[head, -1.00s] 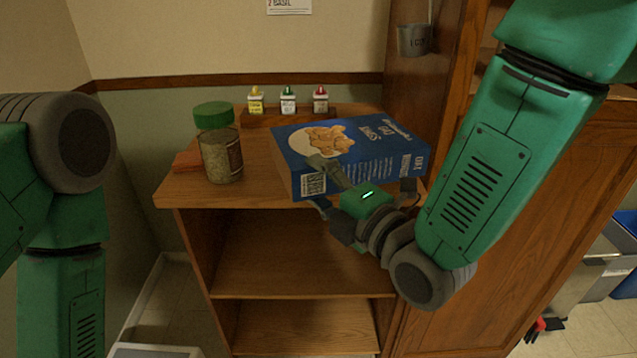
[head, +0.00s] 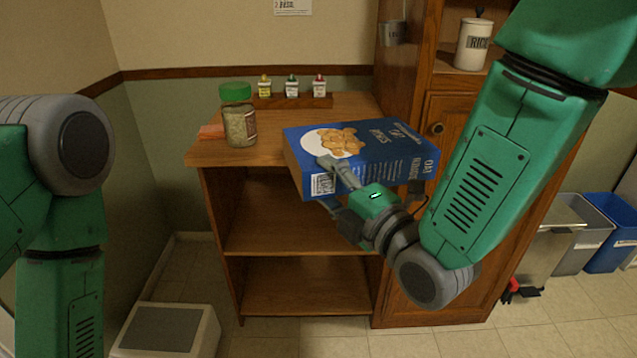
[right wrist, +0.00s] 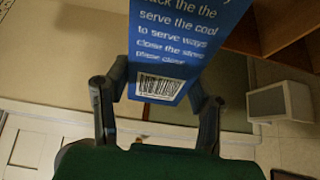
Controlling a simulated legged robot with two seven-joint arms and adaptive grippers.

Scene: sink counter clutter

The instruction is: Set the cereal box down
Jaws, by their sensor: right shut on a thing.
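The blue cereal box (head: 385,150) lies flat, with its biscuit picture facing up, over the front right part of the wooden cabinet top (head: 265,153). Its near end overhangs the front edge in the head view; I cannot tell whether it touches the wood. My right gripper (head: 326,183) is shut on the near barcode end, one finger over the top face and one below. In the right wrist view the box (right wrist: 185,35) sits between the fingers of the right gripper (right wrist: 158,76). My left arm shows at the left; its gripper is out of view.
A green-lidded jar (head: 240,118) stands left of the box, beside a small orange-red item (head: 211,132). Several small bottles (head: 292,87) stand on a rack at the back. Tall cupboard (head: 400,75) at right; bins (head: 607,235) and a grey-topped white box (head: 165,330) on the floor.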

